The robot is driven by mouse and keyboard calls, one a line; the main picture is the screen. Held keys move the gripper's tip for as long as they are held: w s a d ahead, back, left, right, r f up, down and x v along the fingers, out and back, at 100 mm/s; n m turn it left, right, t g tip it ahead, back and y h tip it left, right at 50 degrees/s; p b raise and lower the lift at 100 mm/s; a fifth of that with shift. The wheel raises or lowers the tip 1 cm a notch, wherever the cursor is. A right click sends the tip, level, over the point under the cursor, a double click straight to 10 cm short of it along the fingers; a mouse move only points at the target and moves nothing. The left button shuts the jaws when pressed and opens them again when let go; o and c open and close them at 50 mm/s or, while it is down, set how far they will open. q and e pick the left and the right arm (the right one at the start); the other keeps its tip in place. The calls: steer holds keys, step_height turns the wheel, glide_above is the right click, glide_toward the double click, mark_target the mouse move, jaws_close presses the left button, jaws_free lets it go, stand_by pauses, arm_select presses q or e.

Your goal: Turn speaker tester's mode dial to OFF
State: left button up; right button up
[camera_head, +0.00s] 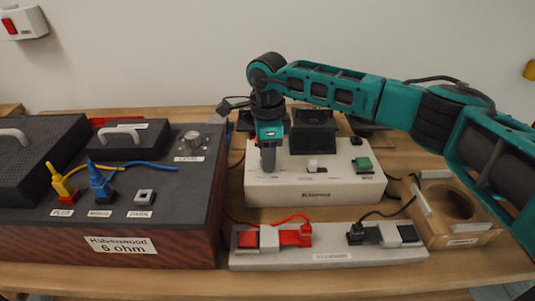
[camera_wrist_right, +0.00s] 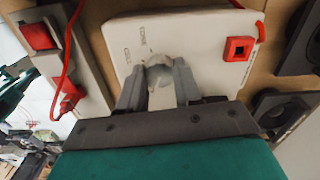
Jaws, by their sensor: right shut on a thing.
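The speaker tester is a white box (camera_head: 315,190) on the bench, right of the dark 6 ohm unit. My right gripper (camera_head: 268,160) points down onto the left part of its top and hides the dial there in the head view. In the right wrist view the tester's top (camera_wrist_right: 190,35) shows a pale round mode dial (camera_wrist_right: 159,72) between the fingers of my right gripper (camera_wrist_right: 158,80). The gripper is shut on the dial. Small printed labels lie beside the dial, too small to read surely. My left gripper is not in view.
A dark 6 ohm unit (camera_head: 120,215) with yellow and blue plugs stands at left. A pale strip (camera_head: 330,258) with red and black plugs lies in front of the tester. A wooden box with a round hole (camera_head: 455,205) stands at right. Cables run between them.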

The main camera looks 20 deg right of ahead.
steer(key=shift+r, duration=0.1)
steer(key=o, duration=1)
steer(key=shift+o, duration=0.2)
step_height(320, 180, up, 13)
steer(key=shift+p, duration=0.45)
